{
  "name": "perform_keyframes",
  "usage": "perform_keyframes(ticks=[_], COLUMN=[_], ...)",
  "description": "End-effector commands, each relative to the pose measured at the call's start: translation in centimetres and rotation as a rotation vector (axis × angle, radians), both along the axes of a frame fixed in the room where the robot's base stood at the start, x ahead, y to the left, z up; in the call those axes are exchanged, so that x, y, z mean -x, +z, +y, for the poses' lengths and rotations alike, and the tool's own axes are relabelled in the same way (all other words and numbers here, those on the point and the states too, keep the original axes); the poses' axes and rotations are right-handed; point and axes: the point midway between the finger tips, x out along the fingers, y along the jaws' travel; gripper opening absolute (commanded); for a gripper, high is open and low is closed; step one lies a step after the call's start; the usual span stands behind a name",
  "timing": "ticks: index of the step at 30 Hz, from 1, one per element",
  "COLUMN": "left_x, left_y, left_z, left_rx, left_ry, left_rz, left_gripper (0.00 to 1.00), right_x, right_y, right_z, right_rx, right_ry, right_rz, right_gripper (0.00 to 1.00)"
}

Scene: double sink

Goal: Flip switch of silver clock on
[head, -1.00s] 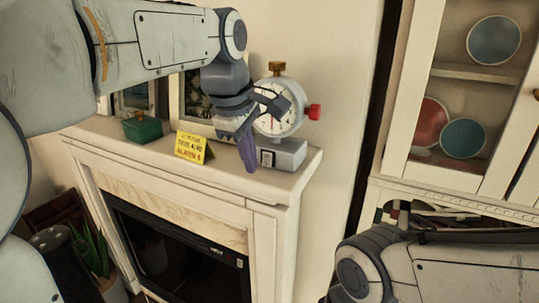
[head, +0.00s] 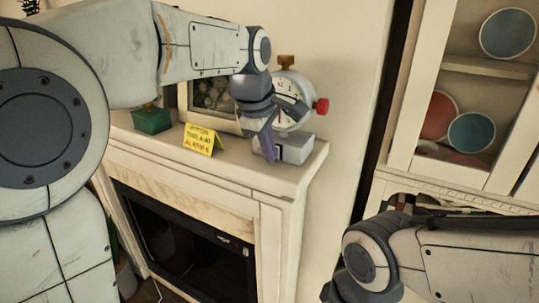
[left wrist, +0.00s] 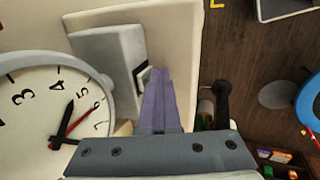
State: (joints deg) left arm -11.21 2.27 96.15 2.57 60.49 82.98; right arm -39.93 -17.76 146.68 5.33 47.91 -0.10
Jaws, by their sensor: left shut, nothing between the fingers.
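The silver clock (head: 293,108) stands on the mantel's right end, with a white dial, a brass knob on top and a red knob at its right. Its grey base (head: 297,149) carries a switch in a dark frame, partly covered by my gripper in the head view. In the left wrist view the dial (left wrist: 40,100) is at the left, and the switch (left wrist: 141,72) shows on the base (left wrist: 100,60). My left gripper (head: 267,150) is shut and empty, its purple fingers (left wrist: 160,100) beside the switch; contact is unclear. My right gripper is out of view.
A yellow folded card (head: 202,140) and a green box (head: 152,120) stand left of the clock on the mantel (head: 230,165). A picture frame is behind. A cabinet with plates (head: 471,132) stands at the right.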

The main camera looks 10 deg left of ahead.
Motion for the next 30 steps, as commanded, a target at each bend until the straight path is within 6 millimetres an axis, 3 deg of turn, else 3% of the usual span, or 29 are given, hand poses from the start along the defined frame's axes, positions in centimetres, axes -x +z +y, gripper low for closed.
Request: perform_keyframes(ticks=[1,19,30], left_x=[-0.1,-0.1,-0.1], left_y=[-0.7,1.5,1.5], left_z=[0.0,0.0,0.0], left_rx=[0.006,0.005,0.005], left_ry=[0.000,0.000,0.000], left_rz=[-0.019,-0.015,-0.015], left_gripper=[0.00,0.00,0.00], right_x=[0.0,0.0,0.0], right_y=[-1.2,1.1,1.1], right_z=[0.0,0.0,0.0], right_rx=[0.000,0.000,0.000], right_ry=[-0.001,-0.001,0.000], right_rz=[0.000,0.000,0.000], right_gripper=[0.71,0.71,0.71])
